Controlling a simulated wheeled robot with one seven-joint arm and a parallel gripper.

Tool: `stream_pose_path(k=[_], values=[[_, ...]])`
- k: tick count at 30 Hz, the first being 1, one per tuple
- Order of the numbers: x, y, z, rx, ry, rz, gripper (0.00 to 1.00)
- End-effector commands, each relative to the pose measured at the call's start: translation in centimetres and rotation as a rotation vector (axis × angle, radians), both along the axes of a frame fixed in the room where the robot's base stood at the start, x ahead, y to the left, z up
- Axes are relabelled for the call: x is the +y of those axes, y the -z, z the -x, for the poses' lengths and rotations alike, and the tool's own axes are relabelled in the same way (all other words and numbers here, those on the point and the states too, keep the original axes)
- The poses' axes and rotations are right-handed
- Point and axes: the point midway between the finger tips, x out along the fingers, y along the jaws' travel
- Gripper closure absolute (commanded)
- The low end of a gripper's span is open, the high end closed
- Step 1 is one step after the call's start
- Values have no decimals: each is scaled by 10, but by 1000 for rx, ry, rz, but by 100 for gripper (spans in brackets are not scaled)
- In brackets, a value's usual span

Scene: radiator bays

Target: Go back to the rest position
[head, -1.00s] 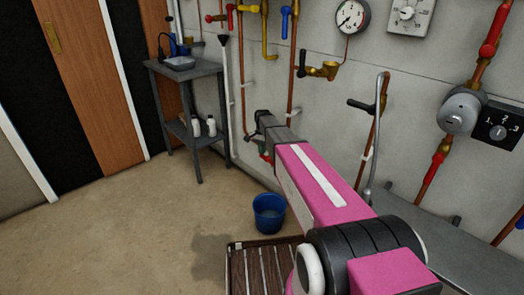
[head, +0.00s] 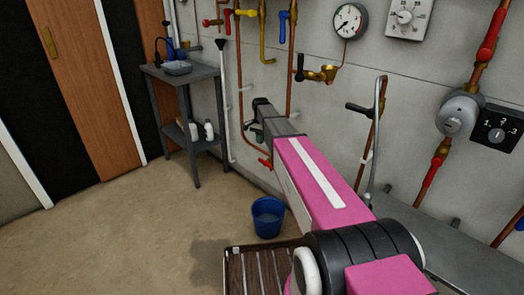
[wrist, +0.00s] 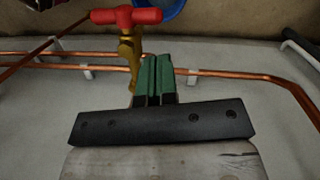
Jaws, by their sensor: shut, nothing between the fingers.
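My gripper (head: 257,136) is at the far end of my pink arm, close to the wall and near the copper pipes. In the wrist view its two green fingers (wrist: 154,80) lie together, shut with nothing between them. A valve with a red T-handle (wrist: 126,16) and brass stem stands just beyond the fingertips, to their left in that view. I cannot tell whether the fingers touch it. In the head view a red handle (head: 265,163) shows low on the wall just below my gripper.
A blue bucket (head: 268,217) stands on the floor beside a slatted wooden crate or pallet (head: 232,270). A grey side table (head: 180,72) stands at the left back. Pipes, a gauge (head: 350,20) and a dial box (head: 497,128) line the wall. The floor at left is clear.

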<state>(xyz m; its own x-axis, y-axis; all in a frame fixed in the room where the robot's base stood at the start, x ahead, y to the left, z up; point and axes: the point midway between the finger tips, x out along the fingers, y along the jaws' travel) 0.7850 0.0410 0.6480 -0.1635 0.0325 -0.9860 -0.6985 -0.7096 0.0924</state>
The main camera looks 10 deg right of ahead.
Motion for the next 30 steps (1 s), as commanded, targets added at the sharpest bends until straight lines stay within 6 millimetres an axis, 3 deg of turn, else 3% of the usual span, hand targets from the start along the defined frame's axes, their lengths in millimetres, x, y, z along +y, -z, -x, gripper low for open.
stream_pose_path(k=[3,9,14,17,20,24,30], values=[[6,-19,-16,-2,-1,-1,100],[12,-39,-28,-2,-1,-1,100],[12,-40,-21,-4,-14,-3,100],[6,-25,11,-16,-69,-9,100],[-3,0,64,-41,-172,-20,100],[-19,35,151,-85,-361,-33,100],[-34,63,256,-142,-615,-37,100]])
